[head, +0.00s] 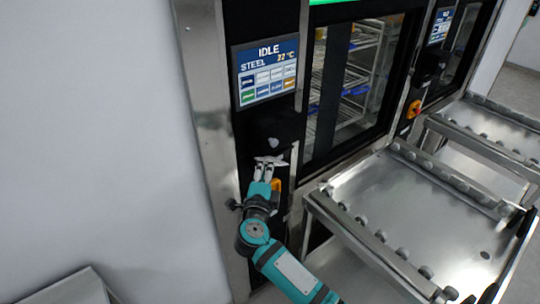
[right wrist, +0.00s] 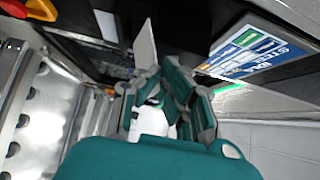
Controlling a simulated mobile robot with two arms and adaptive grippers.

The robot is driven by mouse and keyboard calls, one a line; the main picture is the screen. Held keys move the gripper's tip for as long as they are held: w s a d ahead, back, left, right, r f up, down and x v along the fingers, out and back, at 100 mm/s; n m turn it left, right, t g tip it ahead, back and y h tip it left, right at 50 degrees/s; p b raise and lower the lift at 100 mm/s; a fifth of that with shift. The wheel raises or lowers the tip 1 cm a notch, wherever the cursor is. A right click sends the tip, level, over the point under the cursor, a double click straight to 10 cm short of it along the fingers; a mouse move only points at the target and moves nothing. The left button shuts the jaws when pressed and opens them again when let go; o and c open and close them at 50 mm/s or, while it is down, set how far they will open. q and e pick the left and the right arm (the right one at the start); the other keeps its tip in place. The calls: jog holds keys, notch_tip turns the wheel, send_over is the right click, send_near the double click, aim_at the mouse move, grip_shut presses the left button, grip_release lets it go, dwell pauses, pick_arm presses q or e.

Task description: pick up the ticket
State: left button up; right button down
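The ticket (head: 270,160) is a small pale slip at the tips of my right gripper (head: 264,174), in front of the washer's black control column. It also shows as a thin light grey slip (right wrist: 146,45) in the right wrist view, standing out beyond the fingertips. My right gripper's fingers (right wrist: 162,76) come close together at its base and appear shut on it. The fingers hide its lower end. My left gripper is in neither view.
A washer screen (head: 268,70) reading IDLE, STEEL and 22 °C is above the gripper. A small orange-yellow part (head: 276,184) is close beside my gripper. A steel roller table (head: 415,215) juts out at right. Racks show behind the glass door (head: 345,80).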

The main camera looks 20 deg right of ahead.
jog(key=s, duration=0.1)
jog(key=s+a+p, duration=0.1)
jog(key=s+r, duration=0.1)
jog(key=s, duration=0.1)
jog(key=shift+a+p, duration=0.25)
jog(key=shift+p, duration=0.15)
jog(key=shift+w+d+f, duration=0.1)
jog(key=shift+w, duration=0.05)
